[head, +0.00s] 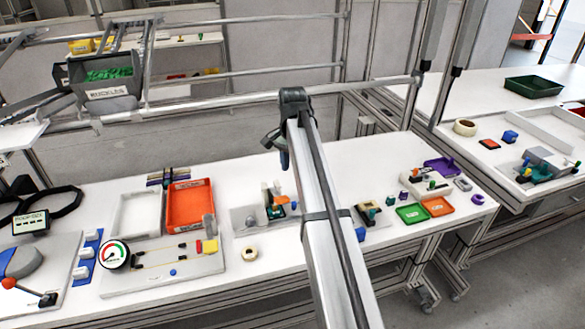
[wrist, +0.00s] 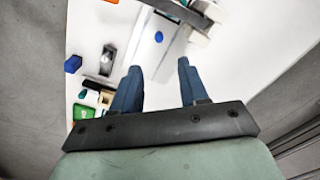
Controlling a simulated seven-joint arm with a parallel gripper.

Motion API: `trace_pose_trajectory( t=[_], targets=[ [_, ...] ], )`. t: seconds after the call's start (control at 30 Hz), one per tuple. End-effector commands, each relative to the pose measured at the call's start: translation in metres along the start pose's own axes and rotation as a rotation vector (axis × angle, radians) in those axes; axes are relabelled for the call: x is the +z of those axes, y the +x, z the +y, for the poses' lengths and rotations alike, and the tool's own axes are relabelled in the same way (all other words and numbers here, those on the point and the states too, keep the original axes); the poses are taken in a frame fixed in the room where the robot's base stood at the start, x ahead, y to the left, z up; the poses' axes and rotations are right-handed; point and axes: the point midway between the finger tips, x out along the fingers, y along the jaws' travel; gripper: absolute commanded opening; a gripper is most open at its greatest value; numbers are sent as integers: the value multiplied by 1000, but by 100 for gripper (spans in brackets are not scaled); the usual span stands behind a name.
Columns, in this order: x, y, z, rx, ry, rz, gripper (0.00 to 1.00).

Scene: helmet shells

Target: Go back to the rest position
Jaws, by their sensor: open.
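My gripper (wrist: 159,65) is open in the wrist view, its two blue fingers apart with nothing between them. Below the fingers is the white work surface, with a small blue dot-like part (wrist: 159,37) on a pale plate beyond the fingertips. In the head view my gripper (head: 283,158) hangs above the table, mostly hidden behind my arm link, with only a bit of blue finger showing. It appears clear of the table objects.
A metal rail (head: 250,102) runs behind. A bin of green parts (head: 104,75) stands at back left.

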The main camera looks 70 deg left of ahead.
Motion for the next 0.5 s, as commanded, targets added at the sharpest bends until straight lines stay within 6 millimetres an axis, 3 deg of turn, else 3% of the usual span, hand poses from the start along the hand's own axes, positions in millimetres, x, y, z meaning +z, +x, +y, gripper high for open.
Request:
trace_pose_trajectory(
  t=[0.37,0.5],
  targets=[
    [0,0,0,0,0,0,44],
    [-9,6,13,-6,1,-2,44]
  ],
)
